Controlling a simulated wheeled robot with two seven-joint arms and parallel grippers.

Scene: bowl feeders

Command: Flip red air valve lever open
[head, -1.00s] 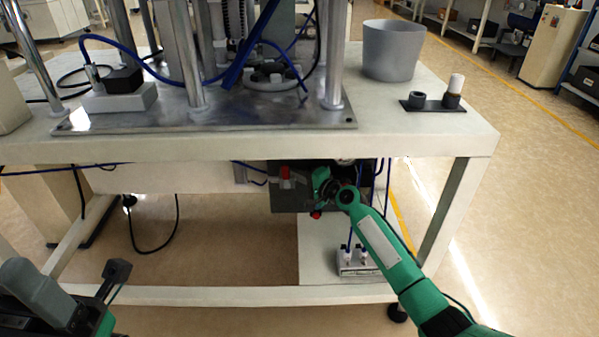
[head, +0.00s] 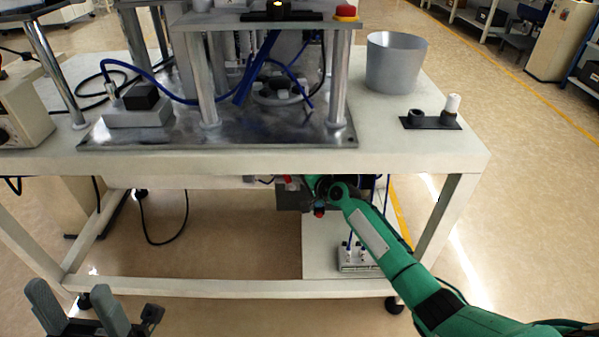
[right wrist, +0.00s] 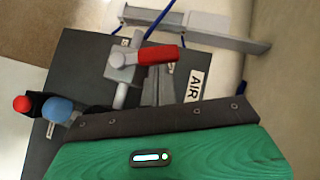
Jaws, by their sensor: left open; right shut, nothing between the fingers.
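The red lever (right wrist: 158,54) sits on a grey metal valve (right wrist: 122,68) in the right wrist view, pointing right from its pivot. A white AIR label (right wrist: 195,86) is beside it on the dark panel (right wrist: 75,75). In the head view a small red part (head: 287,180) shows under the table. My right gripper (right wrist: 158,88) is shut and empty; its grey fingers are close to the lever, and I cannot tell whether they touch it. In the head view it is largely hidden beneath the table edge. My left gripper (head: 80,308) is open, low at the left, away from the valve.
Red (right wrist: 22,103) and blue (right wrist: 58,109) knobs are left of the valve. The table edge (head: 250,162) hangs over my right gripper. A grey bucket (head: 396,65) and a black holder (head: 430,121) stand on the table. A fitting block (head: 358,258) is on the lower shelf.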

